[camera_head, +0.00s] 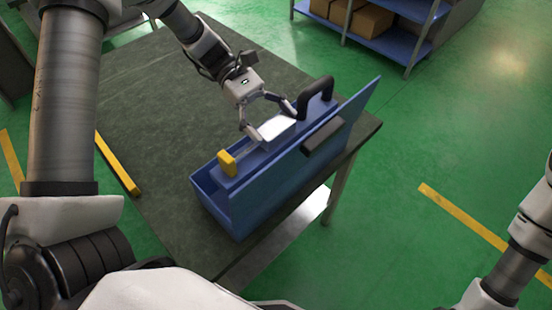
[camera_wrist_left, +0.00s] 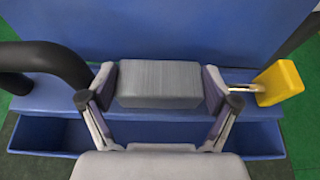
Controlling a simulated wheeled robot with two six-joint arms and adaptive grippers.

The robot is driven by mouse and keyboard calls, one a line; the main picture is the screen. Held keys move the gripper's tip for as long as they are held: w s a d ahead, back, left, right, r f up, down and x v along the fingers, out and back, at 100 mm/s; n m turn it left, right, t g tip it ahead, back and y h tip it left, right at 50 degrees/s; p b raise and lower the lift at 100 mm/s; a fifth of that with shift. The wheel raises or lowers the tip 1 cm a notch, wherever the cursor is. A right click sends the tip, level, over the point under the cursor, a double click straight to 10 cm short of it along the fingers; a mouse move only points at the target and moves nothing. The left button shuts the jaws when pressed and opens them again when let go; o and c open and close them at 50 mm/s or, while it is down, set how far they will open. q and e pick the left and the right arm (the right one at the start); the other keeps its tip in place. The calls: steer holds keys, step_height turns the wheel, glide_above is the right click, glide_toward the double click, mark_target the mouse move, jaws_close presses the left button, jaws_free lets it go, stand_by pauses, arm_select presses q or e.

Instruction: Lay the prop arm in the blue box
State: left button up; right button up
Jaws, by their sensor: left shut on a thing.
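The blue box (camera_head: 205,190) sits on the dark table, with a tall blue panel standing along one side. My left gripper (camera_head: 272,124) is over the box, its fingers shut on the two ends of a pale grey block (camera_wrist_left: 160,84). The block looks bright white in the head view (camera_head: 277,126). A thin tan rod (camera_wrist_left: 243,87) with a yellow end piece (camera_wrist_left: 279,83) lies to the block's right in the wrist view. Whether rod and block are joined, and which part is the prop arm, I cannot tell. My right gripper is out of view.
A black curved handle (camera_head: 316,95) rises from the box's far end, close to one finger. A dark block (camera_head: 322,135) sits on the panel's outer side. The table (camera_head: 150,90) is clear to the left. A shelf with cartons (camera_head: 362,18) stands behind.

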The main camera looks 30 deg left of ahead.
arm_select(q)
step_height(320, 180, down, 8)
steer(key=shift+r+p, duration=0.25)
steer(key=shift+p, duration=0.1)
steer(key=shift+f, duration=0.3)
steer(key=shift+f+b, duration=0.35)
steer(key=shift+b, duration=0.1)
steer(key=o, duration=1.6)
steer(key=shift+c, duration=0.2)
